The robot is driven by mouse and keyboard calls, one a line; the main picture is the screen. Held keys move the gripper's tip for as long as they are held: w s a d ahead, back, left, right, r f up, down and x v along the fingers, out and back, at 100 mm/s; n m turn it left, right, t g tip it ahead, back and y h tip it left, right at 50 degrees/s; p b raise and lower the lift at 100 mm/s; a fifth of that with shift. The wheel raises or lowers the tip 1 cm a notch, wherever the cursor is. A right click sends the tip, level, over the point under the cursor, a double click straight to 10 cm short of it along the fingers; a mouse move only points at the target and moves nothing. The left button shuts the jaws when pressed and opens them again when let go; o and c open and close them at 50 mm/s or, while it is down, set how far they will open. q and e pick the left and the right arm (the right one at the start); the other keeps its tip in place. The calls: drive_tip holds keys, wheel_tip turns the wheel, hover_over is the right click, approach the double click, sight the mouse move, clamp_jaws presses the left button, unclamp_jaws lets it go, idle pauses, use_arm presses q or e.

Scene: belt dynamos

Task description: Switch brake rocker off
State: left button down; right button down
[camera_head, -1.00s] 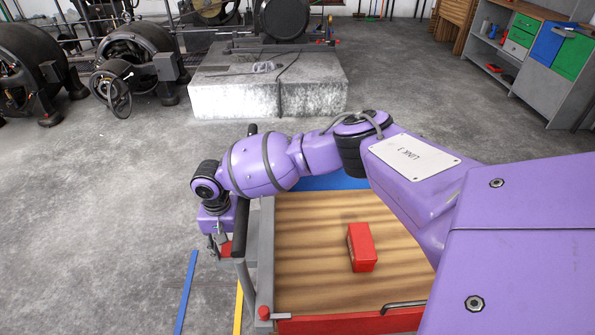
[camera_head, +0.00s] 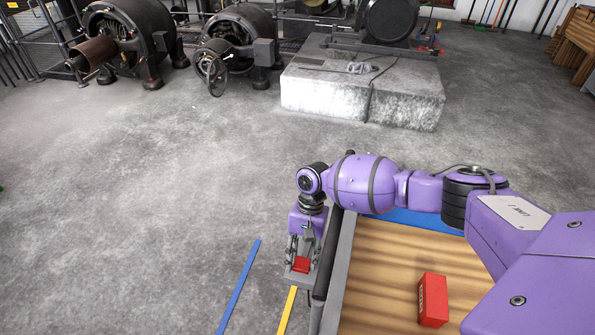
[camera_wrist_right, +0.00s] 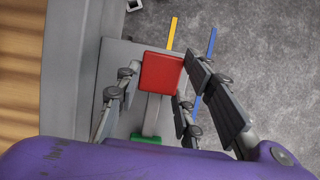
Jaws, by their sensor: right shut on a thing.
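The brake rocker is on a grey plate on the outer side of the cart. Its red pad (camera_wrist_right: 161,73) and green end (camera_wrist_right: 150,138) show in the right wrist view, with a grey bar between them. In the head view the red pad (camera_head: 301,265) shows below my right gripper (camera_head: 302,256). My right gripper (camera_wrist_right: 155,105) has its fingers on both sides of the rocker, pointing down at the plate, and is shut on it. Its exact contact points are unclear. My left gripper is not in view.
The cart's wooden top (camera_head: 385,285) carries a red block (camera_head: 433,300), and a dark handle bar (camera_head: 327,260) runs beside my right gripper. Blue (camera_head: 240,285) and yellow (camera_head: 288,310) strips lie on the floor. Dynamos (camera_head: 235,45) and a concrete block (camera_head: 360,95) stand beyond open floor.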

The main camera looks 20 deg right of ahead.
sight(307, 253)
drive_tip(key=c, duration=1.2)
unclamp_jaws()
drive_tip(key=shift+d, duration=0.1)
drive_tip(key=shift+o, duration=0.2)
drive_tip(key=v, duration=1.2)
